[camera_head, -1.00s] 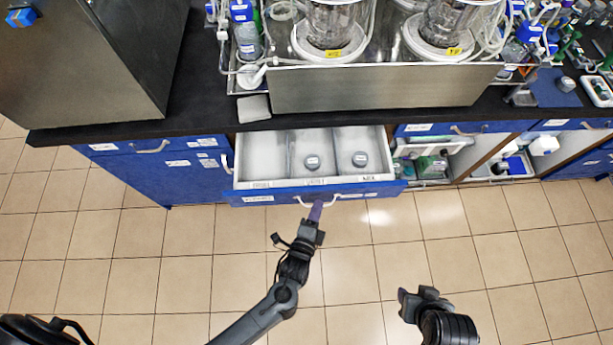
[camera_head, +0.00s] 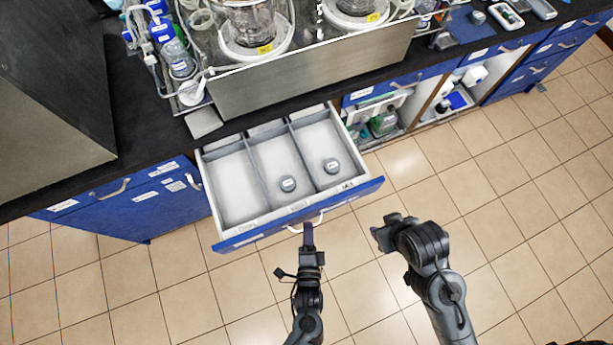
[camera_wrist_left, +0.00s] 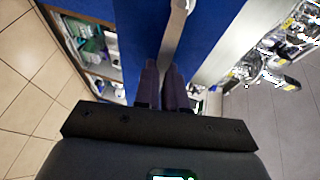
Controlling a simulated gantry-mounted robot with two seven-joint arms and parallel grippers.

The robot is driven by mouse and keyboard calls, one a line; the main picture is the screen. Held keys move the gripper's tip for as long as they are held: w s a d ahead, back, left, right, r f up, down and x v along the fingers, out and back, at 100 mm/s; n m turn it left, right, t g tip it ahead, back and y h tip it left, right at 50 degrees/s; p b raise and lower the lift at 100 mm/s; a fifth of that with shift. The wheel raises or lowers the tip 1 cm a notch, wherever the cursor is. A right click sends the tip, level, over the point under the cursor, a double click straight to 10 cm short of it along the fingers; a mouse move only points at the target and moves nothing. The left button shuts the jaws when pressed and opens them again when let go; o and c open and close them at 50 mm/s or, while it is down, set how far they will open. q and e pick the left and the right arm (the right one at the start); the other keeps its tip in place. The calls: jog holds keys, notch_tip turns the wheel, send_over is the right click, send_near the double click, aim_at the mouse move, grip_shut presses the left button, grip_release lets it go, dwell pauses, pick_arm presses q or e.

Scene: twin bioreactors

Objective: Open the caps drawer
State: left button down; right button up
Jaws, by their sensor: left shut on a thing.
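The open drawer (camera_head: 232,236) has a blue front and a pale interior split into three compartments. The left compartment is empty. My left gripper (camera_head: 308,232) is at the drawer's white handle (camera_head: 306,222), shut on it. In the left wrist view its purple fingers (camera_wrist_left: 162,85) close on the pale handle (camera_wrist_left: 174,35) against the blue front. My right gripper (camera_head: 385,231) is in front of the drawer's right end, apart from it; its fingertips are too unclear to judge.
A black counter (camera_head: 150,145) runs above the drawer and carries a steel tray (camera_head: 310,75) with glass vessels. A large dark metal box (camera_head: 50,100) stands at the left. Open shelves (camera_head: 385,115) lie right of the drawer. The tiled floor (camera_head: 400,175) in front is clear.

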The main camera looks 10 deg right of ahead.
pick_arm(q)
jog(key=c, duration=1.2)
grip_release()
jog(key=p+v, duration=0.1)
jog(key=v, duration=0.9)
jog(key=shift+s+r, duration=0.15)
jog(key=shift+s, duration=0.25)
